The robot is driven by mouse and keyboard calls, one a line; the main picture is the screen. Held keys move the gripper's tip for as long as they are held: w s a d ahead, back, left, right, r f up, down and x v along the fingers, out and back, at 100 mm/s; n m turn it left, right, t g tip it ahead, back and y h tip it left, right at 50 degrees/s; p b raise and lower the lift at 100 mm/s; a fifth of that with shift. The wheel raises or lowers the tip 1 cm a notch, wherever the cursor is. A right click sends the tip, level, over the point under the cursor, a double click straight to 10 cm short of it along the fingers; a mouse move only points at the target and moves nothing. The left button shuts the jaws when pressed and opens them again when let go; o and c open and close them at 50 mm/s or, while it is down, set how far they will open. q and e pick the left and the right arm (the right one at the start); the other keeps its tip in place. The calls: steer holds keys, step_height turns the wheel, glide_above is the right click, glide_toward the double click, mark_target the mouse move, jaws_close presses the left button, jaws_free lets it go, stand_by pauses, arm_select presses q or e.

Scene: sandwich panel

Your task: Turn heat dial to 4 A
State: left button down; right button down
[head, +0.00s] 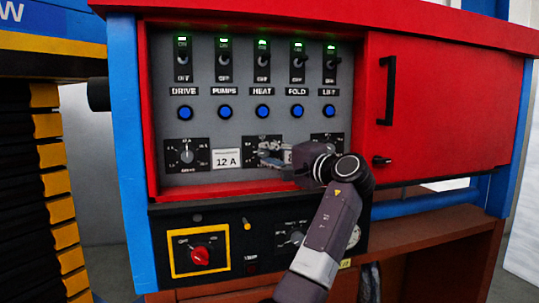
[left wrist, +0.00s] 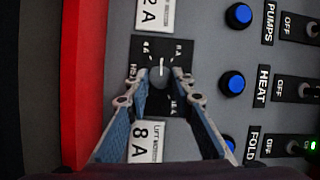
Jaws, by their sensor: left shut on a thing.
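The heat dial (left wrist: 161,72) is a round knob with a white pointer line on a black plate, in the left wrist view, which is turned sideways. The line points toward the picture's top, between two labels of the scale. The small print is hard to read. My left gripper (left wrist: 159,78) is shut on the dial, one fingertip on each side of it. In the head view my left gripper (head: 273,152) covers much of the heat dial's plate (head: 250,148), below the HEAT label (head: 262,91). My right gripper is not in view.
A 12 A card (head: 226,158) sits between the drive dial (head: 187,155) and the heat dial. An 8 A card (left wrist: 147,141) is on the other side. Blue buttons (head: 263,111) and toggle switches (head: 262,61) are above. A red rotary switch (head: 201,255) is below.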

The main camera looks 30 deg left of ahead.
arm_select(q)
steer(key=n+h+p, duration=0.1)
steer(key=n, duration=0.2)
steer(key=shift+r+h, duration=0.1)
steer(key=shift+h, duration=0.2)
steer(key=shift+n+h, duration=0.5)
steer(key=shift+n, duration=0.6)
steer(key=c, duration=2)
jaws_free()
steer(key=shift+c, duration=0.2)
steer(key=o, duration=0.4)
steer(key=shift+r, duration=0.1)
steer(key=shift+s, duration=0.1)
steer(key=v, duration=1.2)
